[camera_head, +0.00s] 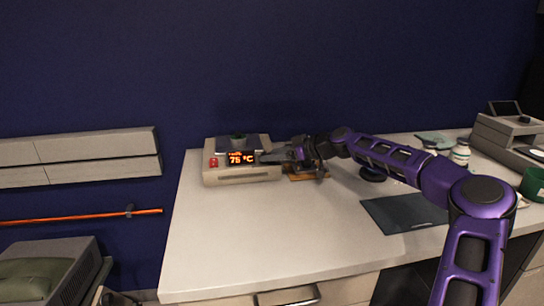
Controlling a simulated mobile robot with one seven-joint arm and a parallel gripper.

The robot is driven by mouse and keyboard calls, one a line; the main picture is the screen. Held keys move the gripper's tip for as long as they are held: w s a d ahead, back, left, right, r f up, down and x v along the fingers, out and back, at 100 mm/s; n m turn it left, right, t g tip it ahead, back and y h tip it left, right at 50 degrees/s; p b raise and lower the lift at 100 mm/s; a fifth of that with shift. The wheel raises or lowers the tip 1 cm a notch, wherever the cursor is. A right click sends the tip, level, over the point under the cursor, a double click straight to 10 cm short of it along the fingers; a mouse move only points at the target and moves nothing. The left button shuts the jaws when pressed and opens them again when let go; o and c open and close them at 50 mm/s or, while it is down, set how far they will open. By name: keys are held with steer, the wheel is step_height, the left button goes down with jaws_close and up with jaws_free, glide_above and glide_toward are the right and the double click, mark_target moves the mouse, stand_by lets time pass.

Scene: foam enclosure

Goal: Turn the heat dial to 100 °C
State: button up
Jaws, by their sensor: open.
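The heating device (242,174) is a beige box near the back left of the white bench. Its orange display (241,158) reads about 75 °C. A small red control (213,162) sits left of the display; I cannot tell whether it is the dial. My gripper (268,157) reaches in from the right, level with the display's right side. It is open, and its fingers are small and dark here. Any dial right of the display is hidden behind or between the fingers. I cannot tell whether they touch the device.
A brown wooden block (308,174) lies just right of the device, under my wrist. A dark flat mat (404,213) lies at front right. A white jar (460,152), a green cup (533,184) and a grey instrument (510,138) stand further right. The bench's front left is clear.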

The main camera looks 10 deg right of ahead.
steer(key=shift+w+a+f, duration=0.15)
steer(key=shift+w+a, duration=0.1)
steer(key=shift+a, duration=0.05)
steer(key=shift+c, duration=0.3)
jaws_close()
